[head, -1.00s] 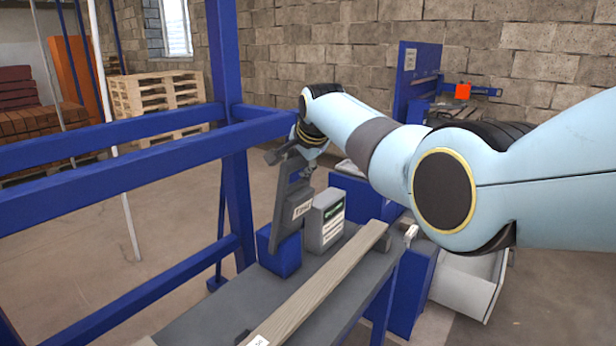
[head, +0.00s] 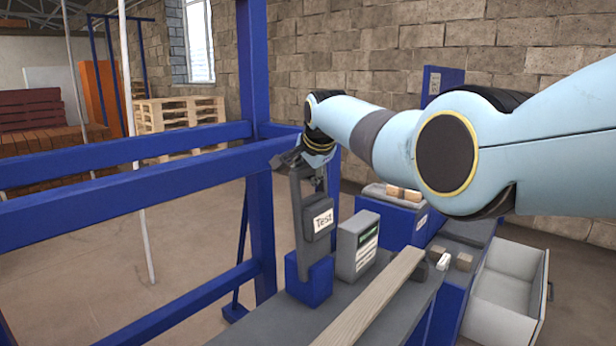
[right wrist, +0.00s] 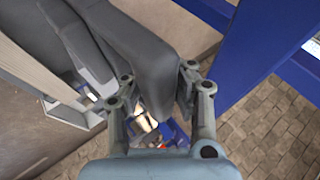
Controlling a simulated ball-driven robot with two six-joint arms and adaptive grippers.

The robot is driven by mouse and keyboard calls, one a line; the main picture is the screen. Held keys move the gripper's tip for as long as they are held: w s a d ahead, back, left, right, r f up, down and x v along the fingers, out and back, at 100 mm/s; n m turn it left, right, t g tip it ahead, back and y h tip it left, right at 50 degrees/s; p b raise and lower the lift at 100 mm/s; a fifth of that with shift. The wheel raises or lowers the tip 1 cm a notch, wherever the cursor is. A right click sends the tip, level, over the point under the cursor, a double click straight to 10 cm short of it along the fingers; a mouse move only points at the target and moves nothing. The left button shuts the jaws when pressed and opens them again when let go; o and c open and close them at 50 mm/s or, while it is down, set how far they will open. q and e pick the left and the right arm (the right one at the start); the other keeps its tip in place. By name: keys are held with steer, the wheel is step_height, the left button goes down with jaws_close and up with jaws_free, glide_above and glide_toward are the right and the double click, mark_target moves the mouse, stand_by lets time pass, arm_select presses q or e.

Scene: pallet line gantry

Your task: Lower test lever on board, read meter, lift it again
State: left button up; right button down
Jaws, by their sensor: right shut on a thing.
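The test lever (head: 309,200) is a dark grey bar rising steeply from a blue block (head: 309,283), with a "Test" label on its side box. My right gripper (head: 297,160) is shut on its upper end, largely hidden by my wrist. In the right wrist view the fingers (right wrist: 160,92) sit either side of the grey lever (right wrist: 150,60). The meter (head: 350,247) is a grey box with a green display, right of the lever; its reading is too small to tell. The wooden board (head: 375,300) lies on the bench, apart from the raised lever. My left gripper is out of view.
Blue gantry rails (head: 120,155) and a post (head: 256,130) stand close to the left of the lever. An open white drawer (head: 512,275) sticks out at the right. Pallets (head: 180,115) stand far back.

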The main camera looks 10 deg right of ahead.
steer(key=shift+w+a+r, duration=0.1)
steer(key=shift+w+r, duration=0.1)
steer(key=shift+r, duration=0.25)
steer(key=shift+w+a+r, duration=0.1)
steer(key=shift+w+r, duration=0.05)
steer(key=shift+r, duration=0.3)
steer(key=c, duration=1.1)
jaws_free()
steer(key=shift+a, duration=0.1)
steer(key=shift+s, duration=0.3)
steer(key=shift+f, duration=0.25)
steer(key=v, duration=1.2)
steer(key=shift+s, duration=0.1)
